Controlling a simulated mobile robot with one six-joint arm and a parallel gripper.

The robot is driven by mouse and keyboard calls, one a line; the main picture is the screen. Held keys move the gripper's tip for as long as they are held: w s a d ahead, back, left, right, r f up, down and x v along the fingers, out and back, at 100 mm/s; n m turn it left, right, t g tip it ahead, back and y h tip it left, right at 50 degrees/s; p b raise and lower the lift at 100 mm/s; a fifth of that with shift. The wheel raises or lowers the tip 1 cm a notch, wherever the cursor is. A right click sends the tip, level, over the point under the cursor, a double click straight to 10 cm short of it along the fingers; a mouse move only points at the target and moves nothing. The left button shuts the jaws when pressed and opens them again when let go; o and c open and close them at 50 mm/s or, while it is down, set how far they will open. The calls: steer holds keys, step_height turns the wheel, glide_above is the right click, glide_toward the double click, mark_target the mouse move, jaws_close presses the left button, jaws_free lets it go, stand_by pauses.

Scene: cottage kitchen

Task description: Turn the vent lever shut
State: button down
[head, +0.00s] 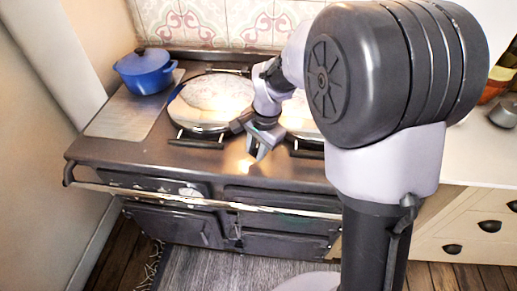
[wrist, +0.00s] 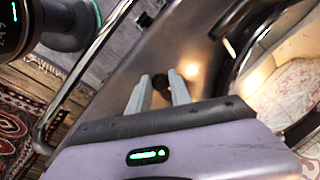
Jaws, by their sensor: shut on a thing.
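My gripper (head: 260,151) is low over the front part of the dark range cooker's top, in front of the gap between the two round hotplate lids. In the wrist view my gripper (wrist: 159,90) has its two grey fingers on either side of a small dark knob-like piece, the vent lever (wrist: 160,83), and is shut on it. Only the lever's dark end shows between the fingers. The rest of it is hidden, so I cannot tell its angle. In the head view my gripper hides the lever.
The cooker (head: 120,145) has a bright front rail (head: 150,191) below its top edge. The left hotplate lid (head: 215,98) is down. A blue pot (head: 146,72) stands at the back left. A counter with drawers (head: 470,230) is on the right.

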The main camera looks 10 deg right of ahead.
stand_by(0.3)
steer(key=c, duration=1.2)
jaws_free()
steer(key=shift+a, duration=0.1)
steer(key=s+r+p, duration=0.1)
steer(key=r+p, duration=0.1)
steer(key=r, duration=0.3)
steer(key=d+r+p, duration=0.1)
steer(key=r+p, duration=0.1)
steer(key=r, duration=0.4)
steer(key=s+d+r+p, duration=0.1)
steer(key=r+p, duration=0.1)
steer(key=r, duration=0.4)
steer(key=shift+s+p, duration=0.35)
steer(key=shift+p, duration=0.05)
steer(key=shift+r, duration=0.1)
